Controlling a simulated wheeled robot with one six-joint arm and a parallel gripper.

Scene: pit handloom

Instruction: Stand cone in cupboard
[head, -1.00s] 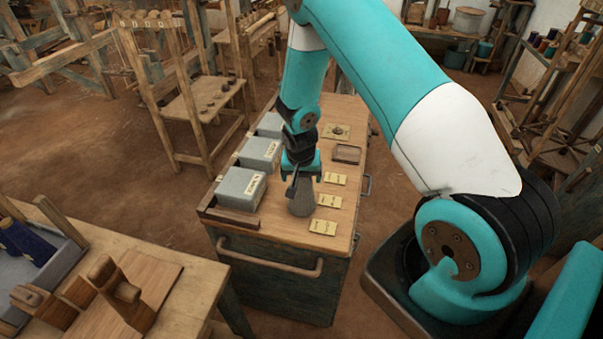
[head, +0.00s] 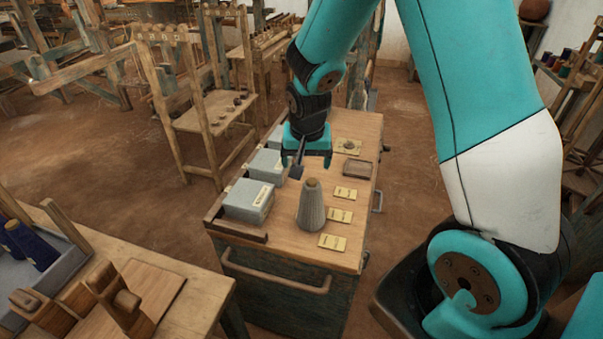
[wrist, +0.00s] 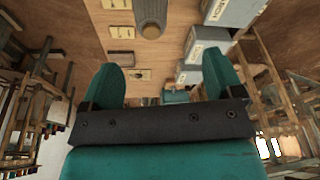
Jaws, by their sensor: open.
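A grey ribbed cone (head: 311,207) with a tan top stands upright on the wooden top of the cupboard (head: 290,229). In the wrist view the cone (wrist: 151,14) shows at the top edge, partly cut off, beyond the fingers. My gripper (head: 306,166) is open and empty, above and behind the cone, apart from it. Its two teal fingers show spread in the wrist view (wrist: 165,85), with nothing between them.
Several grey labelled boxes (head: 248,200) line the left side of the top. Yellow cards (head: 340,215) lie along the right, with a small brown tray (head: 357,169) behind. A handle (head: 275,271) sticks out in front. A wooden bench (head: 190,291) stands at lower left.

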